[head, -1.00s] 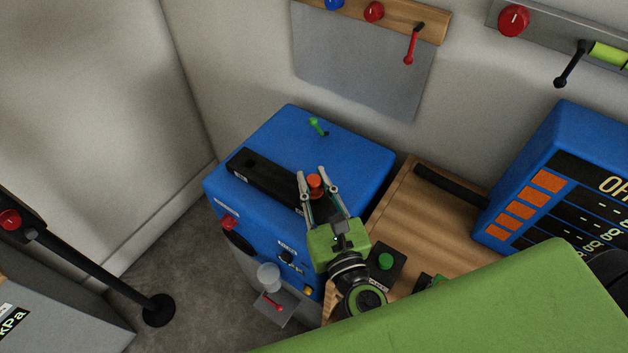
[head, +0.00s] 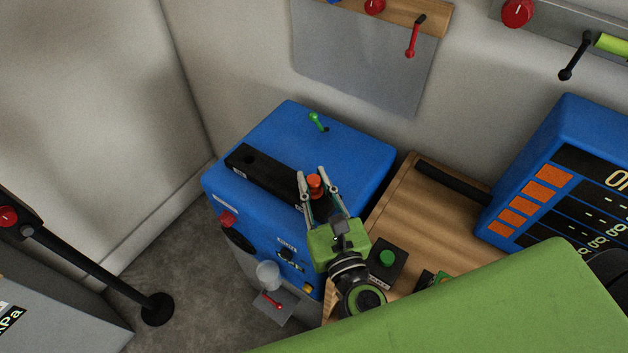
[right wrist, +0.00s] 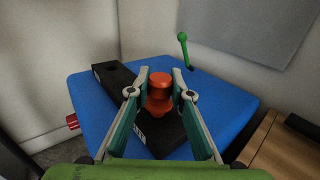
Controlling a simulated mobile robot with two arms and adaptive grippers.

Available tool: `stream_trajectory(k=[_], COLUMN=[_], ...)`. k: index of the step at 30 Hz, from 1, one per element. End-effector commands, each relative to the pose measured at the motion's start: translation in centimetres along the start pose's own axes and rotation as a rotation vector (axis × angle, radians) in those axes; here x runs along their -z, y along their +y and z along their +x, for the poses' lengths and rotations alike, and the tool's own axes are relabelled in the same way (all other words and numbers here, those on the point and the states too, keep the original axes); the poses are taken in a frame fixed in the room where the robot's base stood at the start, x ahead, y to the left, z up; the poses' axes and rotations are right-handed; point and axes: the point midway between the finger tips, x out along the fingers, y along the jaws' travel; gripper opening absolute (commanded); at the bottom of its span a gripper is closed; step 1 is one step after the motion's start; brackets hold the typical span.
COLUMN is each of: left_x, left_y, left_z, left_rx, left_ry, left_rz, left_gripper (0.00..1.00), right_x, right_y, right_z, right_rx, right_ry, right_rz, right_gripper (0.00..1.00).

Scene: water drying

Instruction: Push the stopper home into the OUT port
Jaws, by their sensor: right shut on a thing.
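The stopper (head: 316,182) is orange-red with a round knob top. It also shows in the right wrist view (right wrist: 158,92), upright between the fingers. My right gripper (head: 315,178) is shut on it, over the right end of a long black block (head: 262,174) on top of the blue machine (head: 342,147). The block also shows in the right wrist view (right wrist: 117,84), with a dark round hole near its far end. The stopper's lower end is at the block's near part; how deep it sits I cannot tell. The OUT label is not readable. My left gripper is not in view.
A green lever (head: 317,121) stands on the machine behind the block. A wooden table (head: 420,205) with a green button box (head: 387,259) lies to the right. A blue display unit (head: 555,170) stands further right.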

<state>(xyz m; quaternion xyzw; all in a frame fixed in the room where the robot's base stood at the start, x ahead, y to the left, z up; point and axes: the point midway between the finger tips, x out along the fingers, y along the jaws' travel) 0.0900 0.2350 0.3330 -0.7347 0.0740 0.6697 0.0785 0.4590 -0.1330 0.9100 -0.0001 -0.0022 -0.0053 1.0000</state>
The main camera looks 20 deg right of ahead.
Motion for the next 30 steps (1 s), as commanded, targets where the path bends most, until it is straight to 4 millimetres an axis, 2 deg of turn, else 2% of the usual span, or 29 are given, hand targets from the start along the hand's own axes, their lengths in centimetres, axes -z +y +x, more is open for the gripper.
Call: stream_trajectory(k=[21,22,24,30], left_x=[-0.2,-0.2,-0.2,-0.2], left_y=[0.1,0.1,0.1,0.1], left_z=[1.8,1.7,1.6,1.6], left_rx=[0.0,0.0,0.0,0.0], left_ry=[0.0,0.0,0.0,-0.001], left_rz=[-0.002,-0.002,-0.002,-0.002], left_gripper=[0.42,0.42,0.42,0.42], right_x=[1.9,1.8,1.8,1.8], right_y=[0.0,0.0,0.0,0.0], right_z=[0.0,0.0,0.0,0.0], right_rx=[0.0,0.0,0.0,0.0], right_ry=[0.0,0.0,0.0,0.0], right_rz=[0.0,0.0,0.0,0.0], right_gripper=[0.02,0.25,0.39,0.39])
